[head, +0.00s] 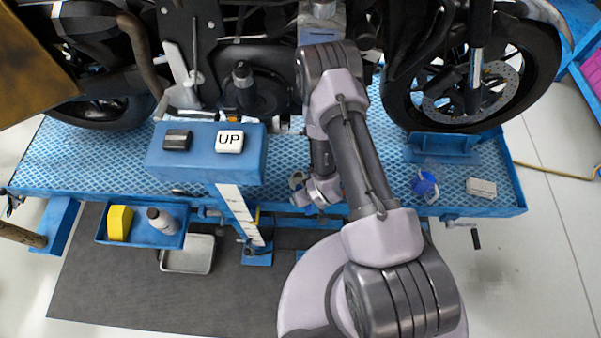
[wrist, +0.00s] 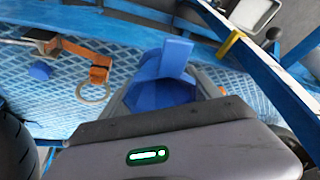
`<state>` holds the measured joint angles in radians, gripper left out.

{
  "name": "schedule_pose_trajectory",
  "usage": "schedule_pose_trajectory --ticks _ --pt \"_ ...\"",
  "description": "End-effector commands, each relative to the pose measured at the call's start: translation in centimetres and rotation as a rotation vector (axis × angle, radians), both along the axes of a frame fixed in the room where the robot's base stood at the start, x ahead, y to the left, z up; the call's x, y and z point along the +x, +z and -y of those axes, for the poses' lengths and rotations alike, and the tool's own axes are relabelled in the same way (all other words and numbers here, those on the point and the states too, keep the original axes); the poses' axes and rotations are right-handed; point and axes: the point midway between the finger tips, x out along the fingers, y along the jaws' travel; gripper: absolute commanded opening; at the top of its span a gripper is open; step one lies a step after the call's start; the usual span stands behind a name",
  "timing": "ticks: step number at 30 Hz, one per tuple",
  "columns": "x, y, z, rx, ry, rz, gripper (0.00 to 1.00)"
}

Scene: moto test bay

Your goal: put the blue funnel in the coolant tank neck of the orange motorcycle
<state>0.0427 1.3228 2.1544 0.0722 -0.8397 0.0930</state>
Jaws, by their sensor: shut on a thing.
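The blue funnel (wrist: 158,95) is between the grey fingers of my gripper (wrist: 165,80) in the wrist view, with a flat blue tab sticking up from it. My gripper is shut on it, above the blue patterned deck. In the head view my gripper (head: 320,190) is low over the front part of the deck, and the funnel cannot be made out clearly there. The motorcycle (head: 265,60) stands on the lift behind my arm. Mostly its dark parts and wheels show. I cannot identify the coolant tank neck, and my arm hides part of the bike.
A blue tray (head: 140,235) holds a yellow item and a bottle. A metal pan (head: 187,254) lies below.

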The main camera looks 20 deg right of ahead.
Motion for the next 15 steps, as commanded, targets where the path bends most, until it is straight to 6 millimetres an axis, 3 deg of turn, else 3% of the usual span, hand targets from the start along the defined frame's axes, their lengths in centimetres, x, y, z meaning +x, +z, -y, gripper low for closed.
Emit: schedule_pose_trajectory --ticks 3,6,15 --pt "-2.3 0.3 -0.1 0.0 -0.001 -0.002 0.32" --pt "-3.4 0.4 -0.2 0.0 0.0 -0.001 0.32" --pt "-3.8 3.3 -0.2 -0.001 0.0 0.001 0.32"
